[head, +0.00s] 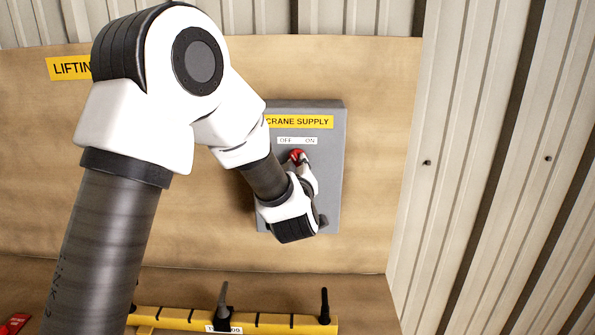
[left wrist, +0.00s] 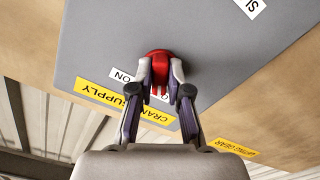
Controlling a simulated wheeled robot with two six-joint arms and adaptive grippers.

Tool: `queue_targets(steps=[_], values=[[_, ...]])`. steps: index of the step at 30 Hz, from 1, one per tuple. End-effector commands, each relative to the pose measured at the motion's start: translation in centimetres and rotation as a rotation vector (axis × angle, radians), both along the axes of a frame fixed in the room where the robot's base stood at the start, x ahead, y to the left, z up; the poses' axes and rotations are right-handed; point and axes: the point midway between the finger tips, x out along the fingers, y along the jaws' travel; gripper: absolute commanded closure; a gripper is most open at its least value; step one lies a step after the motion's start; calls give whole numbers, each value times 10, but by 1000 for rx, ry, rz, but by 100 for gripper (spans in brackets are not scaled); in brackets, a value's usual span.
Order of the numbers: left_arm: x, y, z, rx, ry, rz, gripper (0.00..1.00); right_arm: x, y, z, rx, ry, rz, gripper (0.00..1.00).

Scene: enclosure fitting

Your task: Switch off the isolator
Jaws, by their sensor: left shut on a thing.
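The isolator is a grey box (head: 333,165) on the wooden board, with a yellow "CRANE SUPPLY" label (head: 300,121) and a white "OFF ON" label (head: 297,140). Its red handle (head: 296,154) sits just below the white label. My left gripper (head: 300,161) reaches up to the handle from below and partly covers it. In the left wrist view the two fingers of the left gripper (left wrist: 161,88) are shut on either side of the red handle (left wrist: 160,63). I cannot tell for sure whether the handle points to OFF or ON. My right gripper is not in view.
A yellow rack (head: 270,322) with dark upright handles stands below the board. A yellow "LIFTING" label (head: 68,67) is partly hidden behind my left arm. Corrugated wall panels (head: 480,150) rise at the right.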

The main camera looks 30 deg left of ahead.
Motion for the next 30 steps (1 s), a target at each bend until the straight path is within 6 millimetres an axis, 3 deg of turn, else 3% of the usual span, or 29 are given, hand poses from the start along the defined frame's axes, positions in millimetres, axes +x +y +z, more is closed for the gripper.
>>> queue_targets(steps=[5,6,7,19,30], values=[[0,0,0,-1,2,0,100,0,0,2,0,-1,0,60],[0,0,1,-1,2,0,69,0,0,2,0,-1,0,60],[0,0,1,-1,2,0,59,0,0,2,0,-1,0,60],[-6,-5,1,2,3,-1,58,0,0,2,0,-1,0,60],[-79,-49,1,8,4,-2,58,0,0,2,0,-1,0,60]])
